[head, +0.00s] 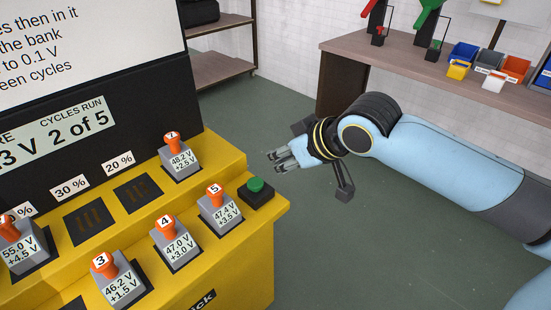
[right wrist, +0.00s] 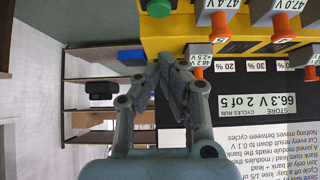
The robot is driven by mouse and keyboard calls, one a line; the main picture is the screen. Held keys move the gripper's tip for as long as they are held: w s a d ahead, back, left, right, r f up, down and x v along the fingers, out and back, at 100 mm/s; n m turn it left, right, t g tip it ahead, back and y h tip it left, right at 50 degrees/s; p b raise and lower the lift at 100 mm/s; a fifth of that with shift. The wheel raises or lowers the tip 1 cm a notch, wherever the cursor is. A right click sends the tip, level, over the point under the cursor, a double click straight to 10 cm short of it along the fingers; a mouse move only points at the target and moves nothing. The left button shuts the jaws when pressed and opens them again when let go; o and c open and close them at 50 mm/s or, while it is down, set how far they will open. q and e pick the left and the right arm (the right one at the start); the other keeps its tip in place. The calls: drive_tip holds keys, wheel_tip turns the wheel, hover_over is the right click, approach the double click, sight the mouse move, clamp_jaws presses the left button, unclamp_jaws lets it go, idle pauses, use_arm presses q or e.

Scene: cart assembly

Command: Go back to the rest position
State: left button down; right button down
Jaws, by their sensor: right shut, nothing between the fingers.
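My right gripper (head: 279,160) is shut and empty, held in the air just right of the yellow bench (head: 232,258). Its closed fingers (right wrist: 166,72) also show in the right wrist view, with nothing between them. The nearest things in the head view are the green button (head: 256,186) on its black box and the grey module 7 (head: 181,160) with an orange knob. The button (right wrist: 130,56) and module 7 (right wrist: 198,50) appear inverted in the right wrist view, apart from the fingers. My left gripper is not in view.
Modules 5 (head: 221,212), 4 (head: 177,248) and 3 (head: 118,285) stand along the bench's front. A black panel (head: 130,90) reads "2 of 5". A workbench (head: 420,68) with coloured bins stands behind my right arm, and a shelf (head: 225,68) at the back. Green floor below the arm is clear.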

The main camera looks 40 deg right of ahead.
idle(0.5)
drive_tip(key=s+d+f+m+g+h+b, duration=0.15)
drive_tip(key=s+f+b, duration=0.35)
drive_tip(key=f, duration=1.1)
drive_tip(key=s+d+f+m+g+y+b, duration=0.1)
drive_tip(key=s+f+g+b, duration=0.4)
drive_tip(key=f, duration=1.1)
drive_tip(key=s+a+f+n+g+b, duration=0.1)
drive_tip(key=s+a+f, duration=0.1)
drive_tip(key=s+f, duration=0.9)
drive_tip(key=s+a+f+n+g+b, duration=0.1)
drive_tip(key=s+f, duration=0.9)
drive_tip(key=s, duration=0.7)
drive_tip(key=shift+s+a+f+h+b, duration=0.35)
drive_tip(key=shift+h+b, duration=0.05)
drive_tip(key=shift+h, duration=0.05)
